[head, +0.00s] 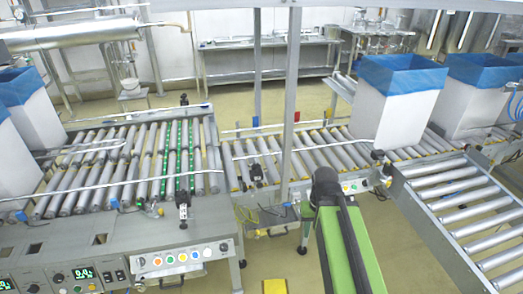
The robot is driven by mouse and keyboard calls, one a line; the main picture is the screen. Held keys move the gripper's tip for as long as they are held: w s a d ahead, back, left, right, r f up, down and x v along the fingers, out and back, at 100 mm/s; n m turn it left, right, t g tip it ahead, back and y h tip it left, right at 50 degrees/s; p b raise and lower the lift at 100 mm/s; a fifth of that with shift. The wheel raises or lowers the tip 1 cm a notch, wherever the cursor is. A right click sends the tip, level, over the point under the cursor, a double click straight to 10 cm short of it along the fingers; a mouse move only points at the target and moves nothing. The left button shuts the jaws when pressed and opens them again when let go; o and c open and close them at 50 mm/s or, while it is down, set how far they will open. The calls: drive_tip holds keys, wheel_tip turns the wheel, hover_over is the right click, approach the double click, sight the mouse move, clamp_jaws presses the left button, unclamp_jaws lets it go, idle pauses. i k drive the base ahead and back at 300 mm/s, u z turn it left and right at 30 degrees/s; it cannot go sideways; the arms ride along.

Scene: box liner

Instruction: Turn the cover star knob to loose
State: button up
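I cannot tell for certain which part is the cover star knob. Small black knob-like parts show on the conveyor frames: one on a bracket at the front of the left conveyor (183,198), one on the middle conveyor (256,172), and one near the joint with the right conveyor (378,155). They are too small to show whether any is tight or loose. My green arm with its dark end rises from the bottom right, in front of the middle conveyor. My gripper's fingers are not visible.
White boxes with blue liners stand on the rollers, including one at the right (398,108). A control panel with coloured buttons (178,260) fronts the left conveyor. A grey upright post (291,90) stands mid-view. A roller conveyor (450,195) fills the right side.

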sight(256, 168)
drive_tip(key=u, duration=0.2)
drive_tip(key=i, duration=0.9)
drive_tip(key=u, duration=0.25)
